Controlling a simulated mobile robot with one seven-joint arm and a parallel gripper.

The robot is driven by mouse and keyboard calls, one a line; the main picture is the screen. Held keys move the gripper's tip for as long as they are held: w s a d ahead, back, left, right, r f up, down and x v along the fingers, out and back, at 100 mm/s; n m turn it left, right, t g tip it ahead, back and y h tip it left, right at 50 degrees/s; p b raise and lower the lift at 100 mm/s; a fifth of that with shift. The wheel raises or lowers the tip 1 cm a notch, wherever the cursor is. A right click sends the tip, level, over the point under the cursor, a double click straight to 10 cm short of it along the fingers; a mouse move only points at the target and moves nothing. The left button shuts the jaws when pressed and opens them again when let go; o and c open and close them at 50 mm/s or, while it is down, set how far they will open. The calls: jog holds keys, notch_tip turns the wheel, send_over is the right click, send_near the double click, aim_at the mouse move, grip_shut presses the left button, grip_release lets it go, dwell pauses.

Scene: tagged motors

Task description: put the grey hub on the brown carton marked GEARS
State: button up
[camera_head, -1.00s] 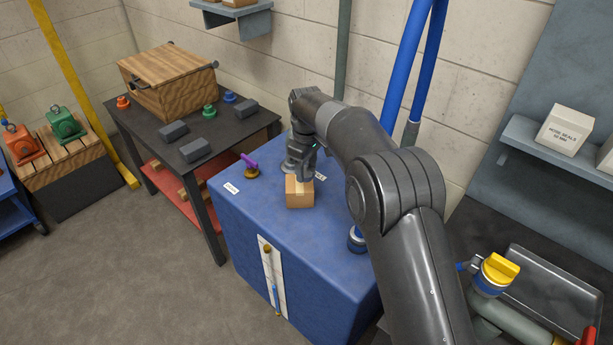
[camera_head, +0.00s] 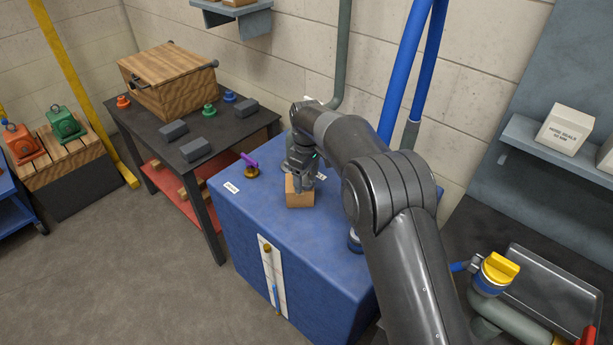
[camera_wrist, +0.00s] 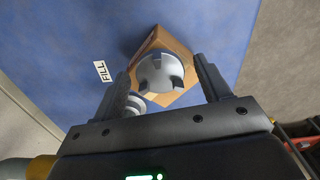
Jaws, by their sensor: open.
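The brown carton (camera_head: 300,199) stands on the blue cabinet top; it also shows in the wrist view (camera_wrist: 182,44). No GEARS marking is readable on it. The grey hub (camera_wrist: 163,74), round with dark notches, shows over the carton's top in the wrist view and appears to rest on it. My gripper (camera_wrist: 162,70) is open, with one finger on each side of the hub; I cannot tell whether they touch it. In the head view my gripper (camera_head: 299,181) is just above the carton and hides the hub.
A stepped grey fitting (camera_wrist: 134,104) is close to the left finger. A FILL label (camera_wrist: 101,71) lies on the blue cabinet (camera_head: 235,225). A brass fitting with a purple handle (camera_head: 250,165) stands left of the carton. The cabinet's front top is mostly clear.

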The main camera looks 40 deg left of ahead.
aim_at(307, 180)
notch_tip(307, 180, up, 12)
jog(key=shift+r, duration=0.15)
dwell(0.4)
